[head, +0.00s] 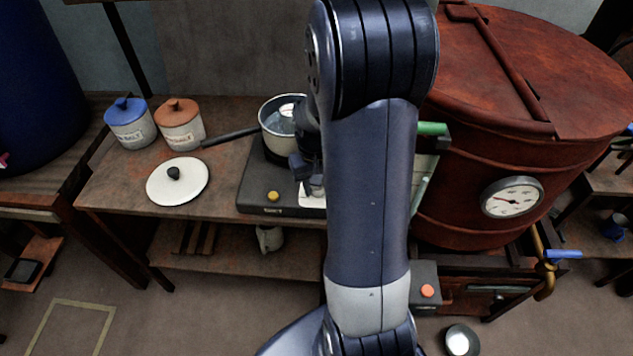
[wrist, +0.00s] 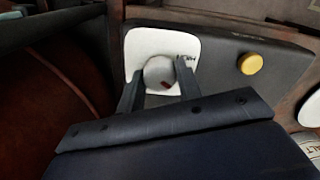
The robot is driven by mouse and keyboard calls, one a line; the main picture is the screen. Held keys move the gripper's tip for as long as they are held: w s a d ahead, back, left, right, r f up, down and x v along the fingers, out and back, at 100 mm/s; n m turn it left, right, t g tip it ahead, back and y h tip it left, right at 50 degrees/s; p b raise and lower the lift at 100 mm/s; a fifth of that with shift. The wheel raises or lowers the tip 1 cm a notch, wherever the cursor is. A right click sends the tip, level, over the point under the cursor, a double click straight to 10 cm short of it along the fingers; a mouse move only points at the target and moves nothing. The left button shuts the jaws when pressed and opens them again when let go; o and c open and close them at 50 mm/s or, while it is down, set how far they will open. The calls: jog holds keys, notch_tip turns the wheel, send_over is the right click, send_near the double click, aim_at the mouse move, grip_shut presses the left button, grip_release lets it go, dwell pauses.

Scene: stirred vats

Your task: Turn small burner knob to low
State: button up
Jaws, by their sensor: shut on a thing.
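The small burner (head: 257,192) is a dark box on the wooden table, with a pot (head: 270,118) standing on it. In the wrist view the burner knob (wrist: 159,70) is a round grey knob with a red mark, on a white plate (wrist: 136,45) on the burner's front. The word HIGH shows on the plate to the right of the knob; the red mark points down and right in that view. My gripper (wrist: 160,84) is shut on the knob, one finger on each side. In the head view my arm hides much of the burner, and the gripper (head: 308,176) shows only partly.
A yellow button (head: 273,196) sits on the burner beside the plate; it also shows in the wrist view (wrist: 250,63). A white lid (head: 178,182) and two jars (head: 131,125) stand left. A large red vat (head: 470,150) with a gauge (head: 512,197) stands close right.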

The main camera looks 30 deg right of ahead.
jog(key=shift+n, duration=0.3)
jog(key=o, duration=1)
jog(key=shift+c, duration=0.2)
notch_tip(320, 180, up, 11)
jog(key=p, duration=0.1)
jog(key=shift+a, duration=0.2)
jog(key=shift+f, duration=0.1)
jog(key=f, duration=0.5)
jog(key=f+b, duration=0.1)
jog(key=f, duration=0.5)
jog(key=shift+d, duration=0.2)
jog(key=shift+r, duration=0.1)
